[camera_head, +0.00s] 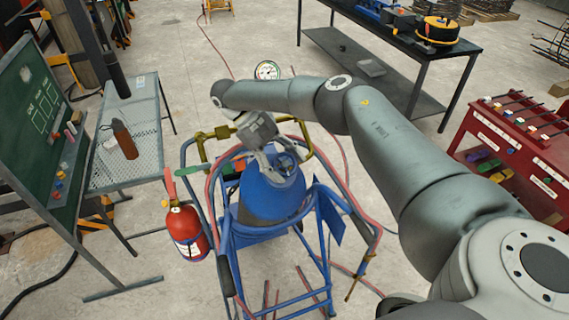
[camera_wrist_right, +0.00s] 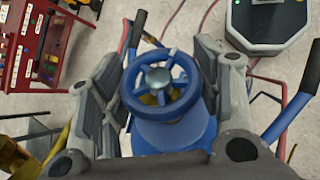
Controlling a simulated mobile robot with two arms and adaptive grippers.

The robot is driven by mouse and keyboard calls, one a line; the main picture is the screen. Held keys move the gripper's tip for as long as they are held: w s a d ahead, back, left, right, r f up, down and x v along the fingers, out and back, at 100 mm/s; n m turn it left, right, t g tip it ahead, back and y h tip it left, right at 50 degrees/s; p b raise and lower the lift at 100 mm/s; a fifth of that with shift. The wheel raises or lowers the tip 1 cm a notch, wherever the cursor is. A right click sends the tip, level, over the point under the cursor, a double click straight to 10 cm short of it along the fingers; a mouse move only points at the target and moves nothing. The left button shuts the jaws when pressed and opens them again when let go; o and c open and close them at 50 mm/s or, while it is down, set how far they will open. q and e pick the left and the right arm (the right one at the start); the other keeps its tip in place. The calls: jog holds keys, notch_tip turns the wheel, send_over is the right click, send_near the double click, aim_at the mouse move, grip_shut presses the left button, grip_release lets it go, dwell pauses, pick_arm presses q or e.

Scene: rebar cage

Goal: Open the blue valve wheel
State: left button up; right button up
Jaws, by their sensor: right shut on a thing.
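The blue valve wheel (camera_head: 286,165) sits on top of the blue gas cylinder (camera_head: 270,198), which stands in a blue cart (camera_head: 228,240). My right gripper (camera_head: 272,160) reaches it from above and behind. In the right wrist view the blue valve wheel (camera_wrist_right: 160,85) lies between the two grey fingers of my right gripper (camera_wrist_right: 158,90), with its round metal hub facing the camera. My left gripper is not in view.
A red fire extinguisher (camera_head: 186,230) hangs at the cart's left side. Red hoses (camera_head: 345,195) loop around the cart. A mesh table (camera_head: 135,118) with a brown bottle stands left, a red tool cabinet (camera_head: 515,145) right, and a dark workbench (camera_head: 385,65) behind.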

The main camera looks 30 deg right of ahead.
aim_at(280, 160)
jog(key=shift+f+n+h, duration=0.2)
jog(key=shift+n+h, duration=0.1)
jog(key=shift+h, duration=0.1)
jog(key=o, duration=1)
jog(key=shift+o, duration=0.2)
jog(key=shift+r, duration=0.1)
jog(key=shift+v, duration=3.8)
jog(key=shift+s, duration=0.1)
